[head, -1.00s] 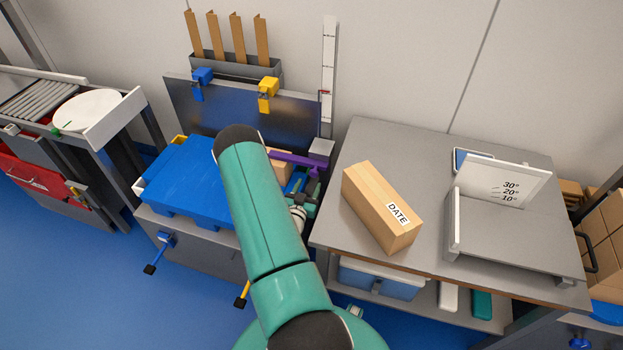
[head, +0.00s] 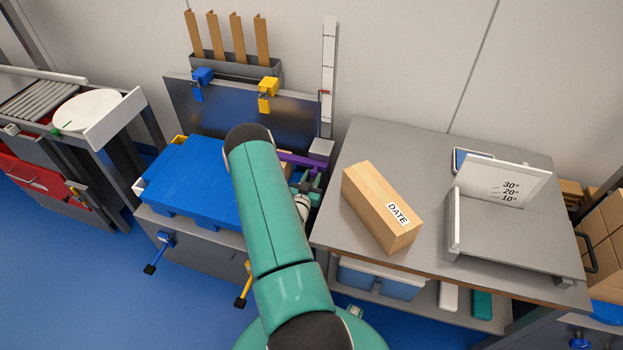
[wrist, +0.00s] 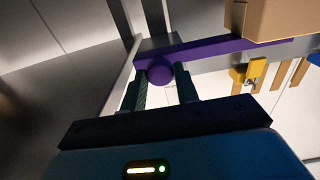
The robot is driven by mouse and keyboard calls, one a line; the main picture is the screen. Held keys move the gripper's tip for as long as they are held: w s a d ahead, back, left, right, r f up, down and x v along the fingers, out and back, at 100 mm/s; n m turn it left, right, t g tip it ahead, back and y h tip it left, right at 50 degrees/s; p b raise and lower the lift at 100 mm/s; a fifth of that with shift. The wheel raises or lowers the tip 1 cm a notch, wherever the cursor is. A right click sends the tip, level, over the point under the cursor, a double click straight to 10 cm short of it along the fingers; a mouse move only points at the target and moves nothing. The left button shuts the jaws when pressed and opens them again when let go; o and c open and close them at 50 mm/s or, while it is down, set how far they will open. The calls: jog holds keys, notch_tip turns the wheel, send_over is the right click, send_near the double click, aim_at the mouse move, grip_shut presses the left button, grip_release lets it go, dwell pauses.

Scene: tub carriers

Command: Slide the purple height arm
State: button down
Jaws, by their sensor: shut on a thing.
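The purple height arm (head: 298,160) is a flat bar at the foot of the white upright scale (head: 328,80), beside a grey block (head: 321,149). In the wrist view the purple bar (wrist: 215,48) runs across the top and has a round purple knob (wrist: 159,72). My gripper (wrist: 162,84) has one dark finger on each side of this knob and is shut on it. In the head view my gripper (head: 307,184) is small and partly hidden behind my teal arm, which also covers the bar's left end.
A blue tub (head: 185,180) lies left of my arm. A cardboard box (head: 285,163) is partly hidden by the purple bar. A box marked DATE (head: 375,200) lies on the grey table (head: 430,160) at right. Blue (head: 202,76) and yellow (head: 268,88) clamps sit on the back panel.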

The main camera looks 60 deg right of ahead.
notch_tip(320, 180, up, 19)
jog(key=shift+r, duration=0.2)
dwell(0.3)
jog(key=c, duration=1.2)
grip_release()
jog(key=shift+r, duration=0.1)
jog(key=shift+c, duration=0.2)
jog(key=shift+o, duration=0.9)
jog(key=shift+a, duration=0.1)
jog(key=s+a, duration=0.2)
jog(key=a, duration=1.1)
jog(key=shift+a, duration=0.25)
